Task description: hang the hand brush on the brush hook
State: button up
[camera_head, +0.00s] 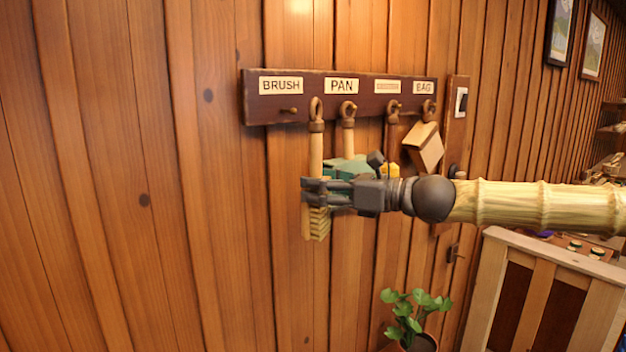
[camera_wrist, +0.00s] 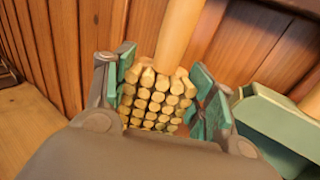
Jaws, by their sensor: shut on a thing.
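My gripper (camera_head: 314,190) is shut on the hand brush (camera_head: 316,155) and holds it upright in front of the rack. The brush has a pale wooden handle, a brown ring at the top and straw bristles at the bottom. In the wrist view the pads of my gripper (camera_wrist: 160,103) flank the bristles of the brush (camera_wrist: 157,98); the ring is out of that view. The brush hook (camera_head: 290,110) is a small peg under the BRUSH label. It is bare, and the ring shows just to its right, apart from it in the picture. The ring's depth from the board is unclear.
The dark rack board (camera_head: 310,83) also bears the green dustpan (camera_head: 348,140) under PAN, close right of the brush, partly hidden by my gripper. Another tool and a tan block (camera_head: 423,147) hang further right. A plant (camera_head: 414,312) stands below. The wall left of the rack is clear.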

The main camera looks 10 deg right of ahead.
jog(key=shift+s+r, duration=0.25)
jog(key=shift+a+r, duration=0.1)
jog(key=shift+a, duration=0.05)
jog(key=shift+w+a+f+b, duration=0.15)
jog(key=shift+w+b, duration=0.1)
jog(key=shift+w, duration=0.2)
jog(key=shift+w+a+f+b, duration=0.15)
jog(key=shift+w+b, duration=0.05)
jog(key=shift+w, duration=0.25)
jog(key=shift+w+a+f+b, duration=0.1)
jog(key=shift+w+a+b, duration=0.25)
jog(key=shift+w, duration=0.45)
jog(key=shift+w+a+r+b, duration=0.1)
jog(key=shift+w+a+b, duration=0.2)
jog(key=shift+w, duration=0.45)
jog(key=shift+w+a+f+b, duration=0.1)
jog(key=shift+w+a+b, duration=0.2)
jog(key=shift+w, duration=0.5)
jog(key=shift+w+a, duration=0.2)
jog(key=shift+w, duration=0.15)
jog(key=shift+c, duration=1)
jog(key=shift+w+a, duration=0.1)
jog(key=shift+w, duration=0.3)
jog(key=shift+w+a+f+b, duration=0.2)
jog(key=shift+b, duration=0.15)
jog(key=shift+c, duration=0.7)
jog(key=shift+w+a+f, duration=0.15)
jog(key=shift+w+f, duration=0.15)
jog(key=shift+w, duration=0.05)
